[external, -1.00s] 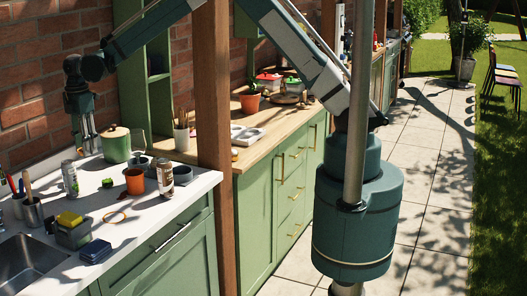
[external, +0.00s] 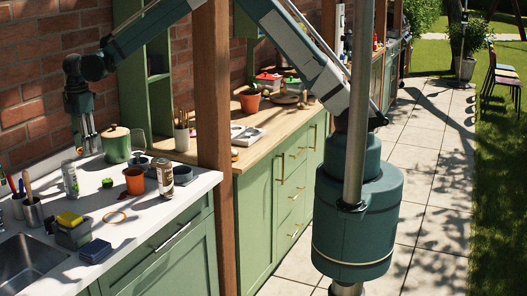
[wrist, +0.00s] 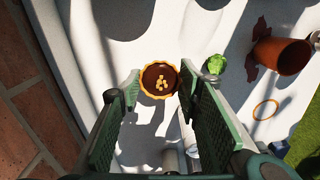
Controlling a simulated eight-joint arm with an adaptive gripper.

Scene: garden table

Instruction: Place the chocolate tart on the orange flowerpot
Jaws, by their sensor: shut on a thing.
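The chocolate tart (wrist: 161,79), round with a golden crust, dark filling and pale pieces on top, is between my gripper's fingertips in the wrist view. My gripper (wrist: 162,88) is shut on it. In the external view my gripper (external: 90,148) points down at the back of the white counter, left of the green canister; the tart is too small to make out clearly there.
A green lidded canister (external: 116,144) stands close beside my gripper. Cans (external: 70,179) (external: 165,176) stand either side of the flowerpot. A small green item (external: 107,183) and an orange ring (external: 115,218) lie near it. The brick wall is close behind.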

